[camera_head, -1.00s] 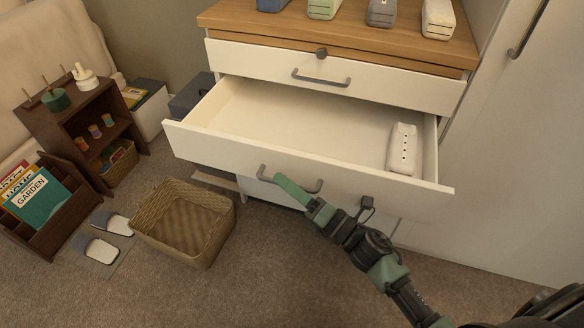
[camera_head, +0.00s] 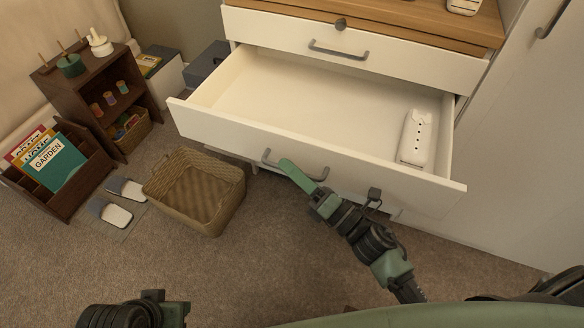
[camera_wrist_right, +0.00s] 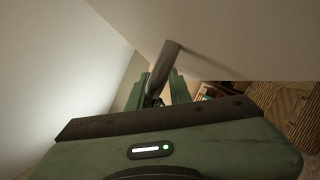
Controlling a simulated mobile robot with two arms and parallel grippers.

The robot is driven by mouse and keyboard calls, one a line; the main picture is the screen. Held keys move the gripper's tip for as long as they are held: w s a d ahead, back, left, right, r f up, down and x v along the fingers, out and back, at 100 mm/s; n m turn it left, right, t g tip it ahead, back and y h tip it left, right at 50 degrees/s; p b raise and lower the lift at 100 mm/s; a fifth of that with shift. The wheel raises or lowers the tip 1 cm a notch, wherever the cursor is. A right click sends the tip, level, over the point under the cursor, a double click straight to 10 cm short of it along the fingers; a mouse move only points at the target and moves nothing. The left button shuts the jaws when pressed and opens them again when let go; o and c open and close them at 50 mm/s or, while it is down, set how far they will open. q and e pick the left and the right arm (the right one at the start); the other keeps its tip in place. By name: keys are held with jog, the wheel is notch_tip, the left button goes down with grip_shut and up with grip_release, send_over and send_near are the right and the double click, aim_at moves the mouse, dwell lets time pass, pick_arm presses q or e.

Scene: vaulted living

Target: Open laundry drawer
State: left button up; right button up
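The white drawer (camera_head: 315,160) under the top drawer of the dresser stands pulled out, and its inside shows. A white object with a row of dark dots (camera_head: 416,137) lies inside at the right. The grey bar handle (camera_head: 318,176) is on the drawer's front. My right gripper (camera_head: 287,165) is at this handle. In the right wrist view the handle bar (camera_wrist_right: 170,60) runs between the two green fingers (camera_wrist_right: 160,90), which close around it. Part of my left arm shows at the bottom left; its fingers are not seen.
A wicker basket (camera_head: 197,192) stands on the carpet left of the drawer front. Slippers (camera_head: 112,211), a book rack (camera_head: 50,165) and a small brown shelf (camera_head: 72,87) are further left. The closed top drawer (camera_head: 385,58) is above. Carpet in front is clear.

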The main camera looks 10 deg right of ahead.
jog(key=v, duration=0.7)
jog(key=shift+s+d, duration=0.25)
jog(key=shift+s, duration=0.1)
jog(key=shift+f, duration=0.1)
